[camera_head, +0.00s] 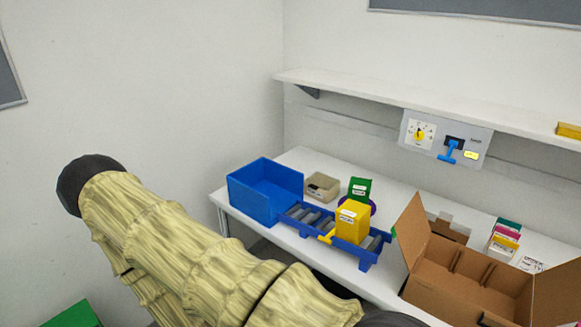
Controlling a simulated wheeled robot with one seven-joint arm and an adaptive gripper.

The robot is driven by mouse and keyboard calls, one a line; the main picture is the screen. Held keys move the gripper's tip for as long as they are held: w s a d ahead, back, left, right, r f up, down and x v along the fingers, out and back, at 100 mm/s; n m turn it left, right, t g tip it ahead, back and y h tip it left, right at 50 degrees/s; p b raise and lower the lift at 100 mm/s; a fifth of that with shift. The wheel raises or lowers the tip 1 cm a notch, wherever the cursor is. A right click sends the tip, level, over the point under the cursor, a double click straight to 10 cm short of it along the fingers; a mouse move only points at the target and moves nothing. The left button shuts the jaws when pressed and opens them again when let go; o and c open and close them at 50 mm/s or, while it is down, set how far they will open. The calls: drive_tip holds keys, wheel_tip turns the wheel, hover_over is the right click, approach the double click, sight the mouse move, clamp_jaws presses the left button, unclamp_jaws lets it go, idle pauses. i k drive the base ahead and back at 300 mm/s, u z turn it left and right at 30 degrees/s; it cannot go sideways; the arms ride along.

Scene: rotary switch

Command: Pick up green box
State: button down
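A green box (360,187) with a white label stands on the white table, behind a yellow box (351,221). The yellow box hides its lower part from this view. The yellow box stands on a blue roller conveyor (296,216). A purple round thing (373,208) shows beside the green box's lower right. My arm, in a pale yellow sleeve with a black rounded end, crosses the lower left. My gripper is not in view, so I cannot see its fingers.
A blue bin (265,190) and a beige tray (322,186) are left of the green box. An open cardboard box (465,280) stands at right. A shelf (420,103) and a switch panel (444,138) are above the table. Another green object (72,315) is at lower left.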

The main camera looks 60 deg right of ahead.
sight(359, 189)
drive_tip(key=u, duration=0.1)
drive_tip(key=k, duration=1.1)
drive_tip(key=z, duration=1.9)
drive_tip(key=i, duration=0.5)
